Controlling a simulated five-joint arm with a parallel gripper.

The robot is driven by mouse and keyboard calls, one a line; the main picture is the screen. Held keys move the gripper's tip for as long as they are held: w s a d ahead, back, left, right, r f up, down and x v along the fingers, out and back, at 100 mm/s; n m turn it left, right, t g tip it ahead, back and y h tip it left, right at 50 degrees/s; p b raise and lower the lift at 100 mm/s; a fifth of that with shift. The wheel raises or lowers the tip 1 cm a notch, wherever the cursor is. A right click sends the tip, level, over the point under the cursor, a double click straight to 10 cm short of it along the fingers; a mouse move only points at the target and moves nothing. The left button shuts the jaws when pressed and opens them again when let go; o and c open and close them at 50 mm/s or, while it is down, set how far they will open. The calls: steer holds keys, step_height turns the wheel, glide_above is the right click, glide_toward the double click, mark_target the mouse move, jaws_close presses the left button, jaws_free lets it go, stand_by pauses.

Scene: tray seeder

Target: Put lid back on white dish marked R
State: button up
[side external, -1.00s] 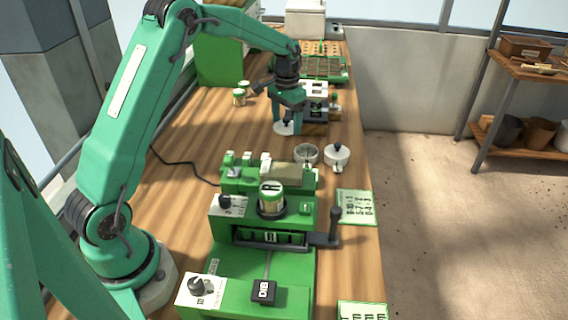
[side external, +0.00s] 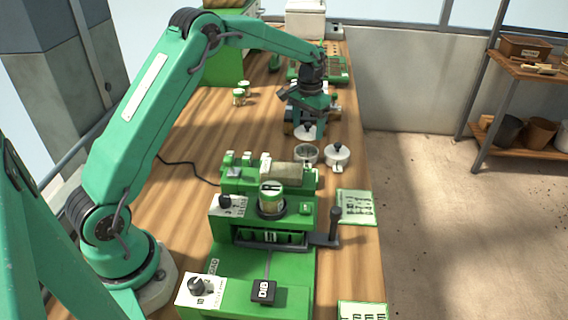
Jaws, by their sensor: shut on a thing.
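My gripper (side external: 308,122) is shut on a white lid (side external: 306,136) by its dark knob. The lid hangs level, just behind or above an open white dish (side external: 306,155); the exact height gap cannot be told. The open dish stands on the bench and its inside looks grey. Beside it on the right stands a second white dish (side external: 338,159), covered by a lid with a black knob. I cannot read an R on either dish from here.
The green seeder machine (side external: 265,240) stands in front of the dishes, with a jar (side external: 271,200) on top and a lever (side external: 336,222) at its right. Small jars (side external: 239,97) stand at the back left. Bare wood (side external: 190,125) lies left of the dishes.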

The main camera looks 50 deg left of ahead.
steer(key=shift+f, duration=2.6)
steer(key=shift+f, duration=0.2)
stand_by(0.4)
steer(key=o, duration=1.2)
steer(key=shift+o, duration=0.2)
steer(key=shift+r, duration=0.1)
steer(key=shift+r, duration=3.4)
